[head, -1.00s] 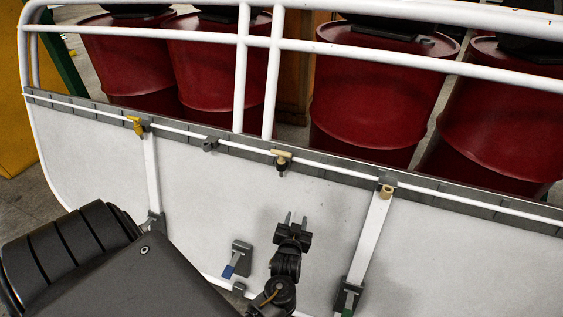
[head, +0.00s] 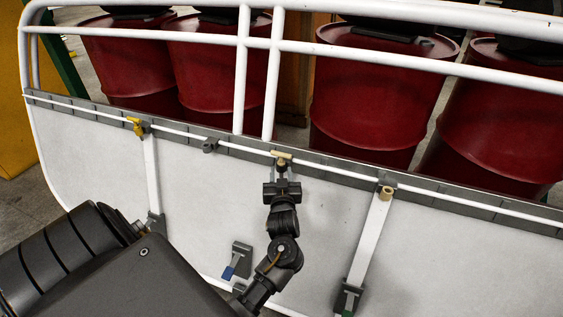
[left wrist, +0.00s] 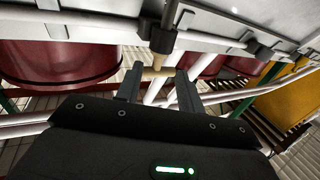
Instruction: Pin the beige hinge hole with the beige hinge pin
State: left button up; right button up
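The beige hinge pin (head: 281,155) sits in a dark holder on the rail along the top of the white panel. Its beige shaft also shows in the left wrist view (left wrist: 159,62), below a dark block. My left gripper (head: 282,177) is directly below the pin's handle. In the left wrist view its two fingers (left wrist: 158,82) stand apart, with the beige shaft in the gap between them; I see no clear contact. The beige hinge hole (head: 386,192) is a short beige cylinder to the right, at the top of a white strut. My right gripper is not in view.
A yellow pin (head: 135,124) hangs on the rail at the left. A blue-tipped bracket (head: 236,262) and a green-tipped bracket (head: 348,298) are low on the panel. White bars (head: 258,80) cross above, with red drums (head: 375,95) behind. The panel between pin and hole is clear.

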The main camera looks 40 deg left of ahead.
aim_at(281, 161)
pick_arm(q)
jog(key=shift+r+p+x, duration=0.2)
jog(key=shift+p+x, duration=0.2)
jog(key=shift+x, duration=2.2)
jog(key=shift+d, duration=0.1)
jog(key=shift+c, duration=0.5)
grip_shut()
